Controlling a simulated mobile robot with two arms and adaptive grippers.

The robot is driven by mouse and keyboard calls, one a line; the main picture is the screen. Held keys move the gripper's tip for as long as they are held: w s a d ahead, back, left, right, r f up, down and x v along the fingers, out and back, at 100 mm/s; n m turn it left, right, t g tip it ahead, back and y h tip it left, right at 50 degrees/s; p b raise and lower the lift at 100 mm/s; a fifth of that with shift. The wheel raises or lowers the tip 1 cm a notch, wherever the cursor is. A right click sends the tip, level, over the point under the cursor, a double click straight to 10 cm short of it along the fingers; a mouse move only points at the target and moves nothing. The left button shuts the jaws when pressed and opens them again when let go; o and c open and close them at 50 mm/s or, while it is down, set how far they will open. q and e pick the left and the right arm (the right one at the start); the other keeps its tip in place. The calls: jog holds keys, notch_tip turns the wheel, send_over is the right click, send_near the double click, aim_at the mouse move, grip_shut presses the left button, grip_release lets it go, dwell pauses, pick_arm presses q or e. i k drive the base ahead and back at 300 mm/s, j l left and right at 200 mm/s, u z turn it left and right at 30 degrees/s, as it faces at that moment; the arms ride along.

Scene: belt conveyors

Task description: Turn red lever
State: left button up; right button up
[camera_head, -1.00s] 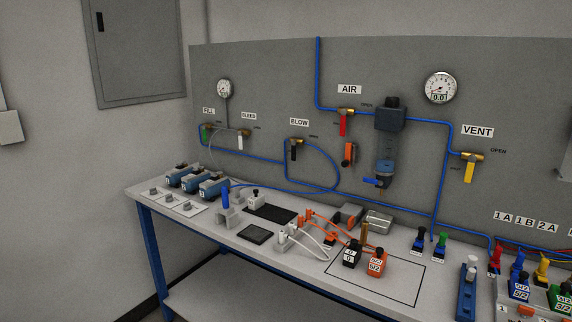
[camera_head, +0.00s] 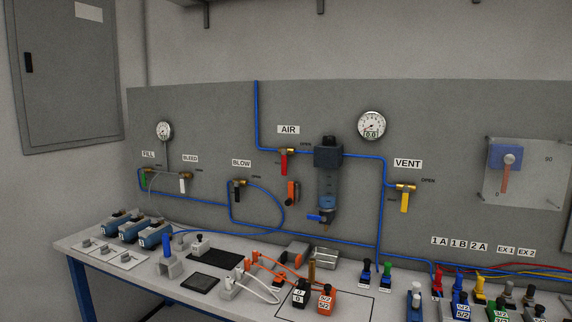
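The red lever (camera_head: 284,162) hangs straight down from a brass valve on the blue air line, under the AIR label (camera_head: 288,129) on the grey back panel. An orange-red handle (camera_head: 293,191) on a dark body sits just below it. Another reddish lever (camera_head: 504,178) hangs from a round grey pivot on a clear plate at the right, between marks 0 and 90. Neither of my grippers shows in the view.
A workbench (camera_head: 75,241) runs below the panel, crowded with blue devices (camera_head: 128,230), orange blocks (camera_head: 327,301) and colored connectors. A filter unit (camera_head: 327,178) stands right of the AIR valve. Yellow (camera_head: 404,203), white (camera_head: 183,185) and black (camera_head: 236,195) levers hang on other valves.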

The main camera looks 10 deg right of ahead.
aim_at(284, 151)
jog(key=i+u, duration=0.25)
jog(key=i, duration=0.25)
jog(key=i+l+u, duration=0.25)
jog(key=i, duration=0.25)
jog(key=i+j, duration=0.05)
